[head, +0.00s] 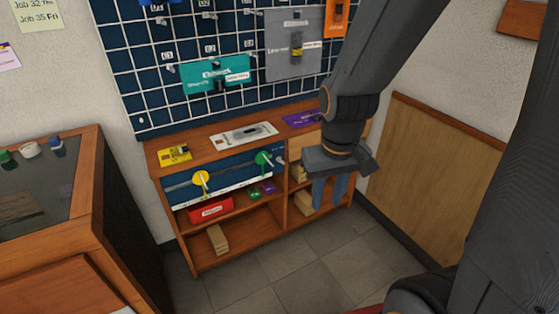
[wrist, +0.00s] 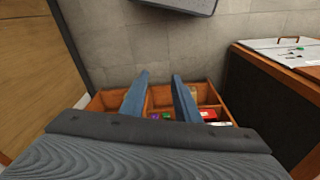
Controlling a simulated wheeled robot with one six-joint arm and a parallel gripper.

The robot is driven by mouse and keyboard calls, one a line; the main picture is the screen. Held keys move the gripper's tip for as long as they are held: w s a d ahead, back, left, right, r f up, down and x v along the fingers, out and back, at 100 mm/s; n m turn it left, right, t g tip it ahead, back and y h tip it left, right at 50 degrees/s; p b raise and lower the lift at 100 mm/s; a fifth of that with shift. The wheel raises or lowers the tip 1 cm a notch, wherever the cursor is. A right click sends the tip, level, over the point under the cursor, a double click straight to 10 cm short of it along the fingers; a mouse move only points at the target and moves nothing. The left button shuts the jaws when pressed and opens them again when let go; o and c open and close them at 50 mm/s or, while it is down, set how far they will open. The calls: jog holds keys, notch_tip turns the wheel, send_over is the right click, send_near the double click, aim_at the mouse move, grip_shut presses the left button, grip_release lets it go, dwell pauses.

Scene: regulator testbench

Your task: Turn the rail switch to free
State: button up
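No label legible here marks the rail switch, so I cannot tell which control it is. In the head view, a teal plate (head: 205,88) with a dark switch and a grey plate (head: 285,65) with a dark and yellow switch hang on the wall grid. A yellow lever (head: 201,180) and a green lever (head: 263,158) sit on the bench's blue front. My gripper (head: 328,195) points down in front of the bench's right side, apart from the plates and levers. In the wrist view its fingers (wrist: 160,76) are spread with nothing between them.
The wooden bench (head: 245,225) holds a red box (head: 211,208) and several small blocks in its compartments. Yellow, white and purple cards lie on its top. A dark-topped cabinet (head: 75,225) stands at left. Tiled floor (head: 290,265) is clear in front.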

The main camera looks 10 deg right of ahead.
jog(key=w+d+f+n+t+b, duration=0.1)
jog(key=w+f+n+t+b, duration=0.1)
jog(key=w+f, duration=0.5)
jog(key=w+d+f+n+t+b, duration=0.1)
jog(key=w+f+t+b, duration=0.15)
jog(key=w, duration=0.75)
jog(key=w+d+f+n+t+b, duration=0.2)
jog(key=w+f+t, duration=0.15)
jog(key=w, duration=0.55)
jog(key=n+t+y+b, duration=0.2)
jog(key=n+t+b, duration=0.1)
jog(key=n+b, duration=0.15)
send_near(282, 163)
jog(key=shift+w+a+f+n+t+y+b, duration=0.15)
jog(key=shift+w+f+n+t+y+b, duration=0.5)
jog(key=shift+w, duration=0.65)
jog(key=shift+w+a+f+n+t+y+b, duration=0.2)
jog(key=shift+w+f+t+y+b, duration=0.3)
jog(key=shift+w+f+t+b, duration=0.6)
jog(key=shift+w+a+f+n+t+y+b, duration=0.15)
jog(key=shift+w+f+n+t+y+b, duration=0.4)
jog(key=shift+w, duration=0.9)
grip_shut()
